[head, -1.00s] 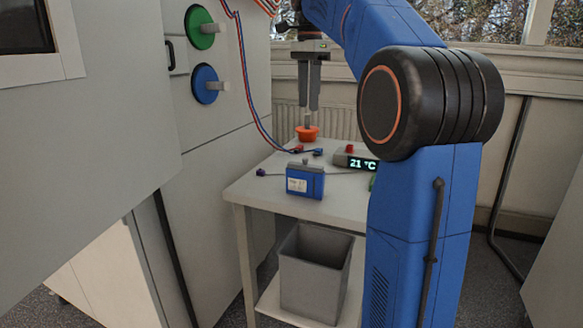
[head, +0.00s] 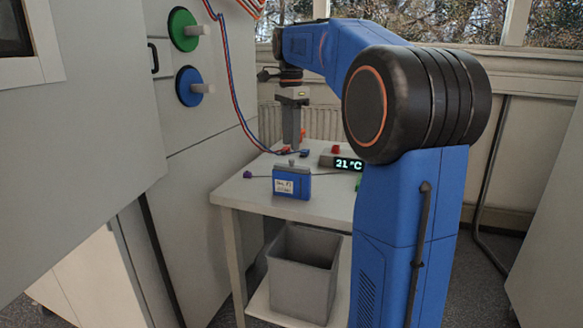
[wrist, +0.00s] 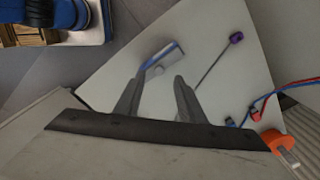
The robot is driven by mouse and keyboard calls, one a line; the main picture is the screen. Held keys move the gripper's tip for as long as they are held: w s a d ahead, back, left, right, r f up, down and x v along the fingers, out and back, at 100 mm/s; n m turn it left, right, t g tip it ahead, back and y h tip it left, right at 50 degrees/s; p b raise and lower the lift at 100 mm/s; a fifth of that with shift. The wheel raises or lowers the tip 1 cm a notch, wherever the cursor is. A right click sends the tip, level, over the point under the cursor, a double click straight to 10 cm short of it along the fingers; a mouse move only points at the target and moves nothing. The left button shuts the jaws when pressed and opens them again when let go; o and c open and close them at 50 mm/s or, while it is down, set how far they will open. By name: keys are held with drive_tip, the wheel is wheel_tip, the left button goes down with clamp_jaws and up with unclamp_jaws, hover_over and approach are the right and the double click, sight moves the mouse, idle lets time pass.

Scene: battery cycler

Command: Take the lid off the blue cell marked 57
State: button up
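The blue cell (head: 292,184) stands upright near the front of the small white table, with a pale label on its face; the number is too small to read for sure. Its grey lid with a knob (head: 292,163) is on top. In the wrist view the cell (wrist: 161,59) shows from above, just beyond the fingertips. My gripper (head: 293,148) points down and appears above and behind the cell in the head view. In the wrist view its two fingers (wrist: 158,79) are apart with nothing between them.
An orange object (wrist: 273,140) sits behind, mostly hidden by my gripper in the head view. A purple connector (head: 248,174) on a grey lead lies left of the cell. A 21 °C display (head: 347,163) stands right. Red and blue cables (head: 236,90) hang behind. A grey bin (head: 302,272) is below.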

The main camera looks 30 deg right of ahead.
sight(292, 165)
drive_tip(key=shift+s+d+f, duration=0.1)
drive_tip(key=shift+f, duration=2.75)
clamp_jaws()
